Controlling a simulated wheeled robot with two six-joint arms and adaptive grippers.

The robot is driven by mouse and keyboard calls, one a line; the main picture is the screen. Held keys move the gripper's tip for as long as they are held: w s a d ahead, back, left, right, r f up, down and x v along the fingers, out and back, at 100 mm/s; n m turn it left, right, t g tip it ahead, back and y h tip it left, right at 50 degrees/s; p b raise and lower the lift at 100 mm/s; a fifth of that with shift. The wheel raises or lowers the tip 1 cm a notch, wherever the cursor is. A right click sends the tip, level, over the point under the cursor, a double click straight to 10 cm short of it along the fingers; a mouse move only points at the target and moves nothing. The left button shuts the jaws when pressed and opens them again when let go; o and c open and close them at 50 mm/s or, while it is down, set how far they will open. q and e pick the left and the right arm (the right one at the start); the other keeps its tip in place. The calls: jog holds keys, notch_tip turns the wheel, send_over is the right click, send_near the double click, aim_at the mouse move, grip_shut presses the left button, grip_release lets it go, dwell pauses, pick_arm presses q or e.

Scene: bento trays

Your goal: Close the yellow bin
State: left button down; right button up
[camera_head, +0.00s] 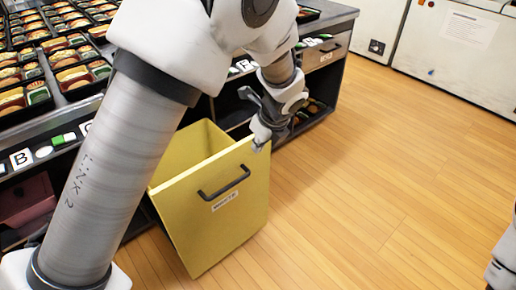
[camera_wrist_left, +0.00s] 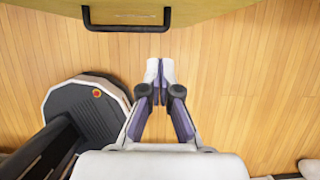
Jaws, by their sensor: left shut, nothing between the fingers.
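The yellow bin (camera_head: 233,221) stands pulled out from under the counter, its top open and its inside visible. Its front panel carries a black handle (camera_head: 223,184) and a small white label. My left gripper (camera_head: 260,140) is shut and empty, at the top right corner of the front panel in the head view. Whether it touches the panel I cannot tell. In the left wrist view the closed fingertips (camera_wrist_left: 160,70) point toward the bin front (camera_wrist_left: 215,8), with the handle (camera_wrist_left: 126,18) ahead of them.
The dark counter (camera_head: 337,20) holds many bento trays (camera_head: 70,52). A drawer (camera_head: 322,52) and shelves are in its front. A reddish box (camera_head: 25,200) sits on a lower shelf at left. The wooden floor (camera_head: 390,150) to the right is clear. White cabinets (camera_head: 455,45) stand behind.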

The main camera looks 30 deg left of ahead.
aim_at(243, 156)
pick_arm(q)
jog(key=w+a+f+b, duration=0.1)
jog(key=a+f, duration=0.1)
jog(key=f, duration=0.1)
jog(key=w+a+f+b, duration=0.1)
jog(key=a+f, duration=0.1)
jog(key=f, duration=0.1)
jog(key=w+a+f+b, duration=0.1)
jog(key=a+f+b, duration=0.1)
jog(key=f, duration=0.2)
jog(key=shift+a, duration=0.3)
jog(key=shift+w+a+r, duration=0.1)
jog(key=shift+a+r, duration=0.05)
jog(key=shift+a, duration=0.05)
pick_arm(e)
notch_tip(243, 156, down, 4)
jog(key=shift+w+f, duration=0.15)
jog(key=shift+f, duration=0.05)
pick_arm(q)
jog(key=shift+a, duration=0.1)
pick_arm(e)
jog(key=shift+r, duration=0.1)
